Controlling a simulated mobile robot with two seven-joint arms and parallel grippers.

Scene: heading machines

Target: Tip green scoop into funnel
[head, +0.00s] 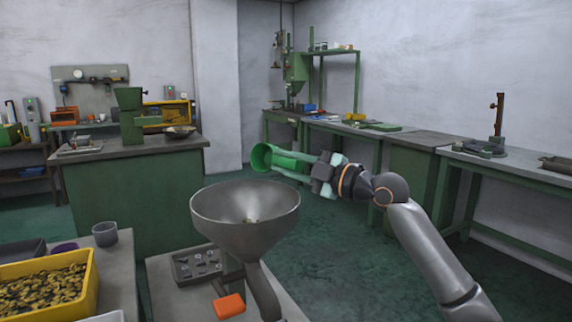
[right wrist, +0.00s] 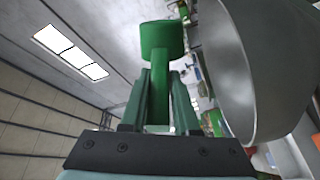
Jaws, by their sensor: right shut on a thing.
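The green scoop (head: 262,157) is held in the air above and a little behind the rim of the grey funnel (head: 245,215), with its open mouth facing left. My right gripper (head: 305,168) is shut on the scoop's handle. In the right wrist view the scoop (right wrist: 161,40) sticks out beyond the fingers of my right gripper (right wrist: 160,100), and the funnel (right wrist: 275,60) is close by at the right. My left gripper is out of view.
A yellow bin (head: 92,285) of brass-coloured parts stands at the lower left, with a grey cup (head: 105,234) behind it. A dark tray (head: 195,266) and an orange piece (head: 229,306) are beside the funnel's stand. Green workbenches line the back; the floor between is clear.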

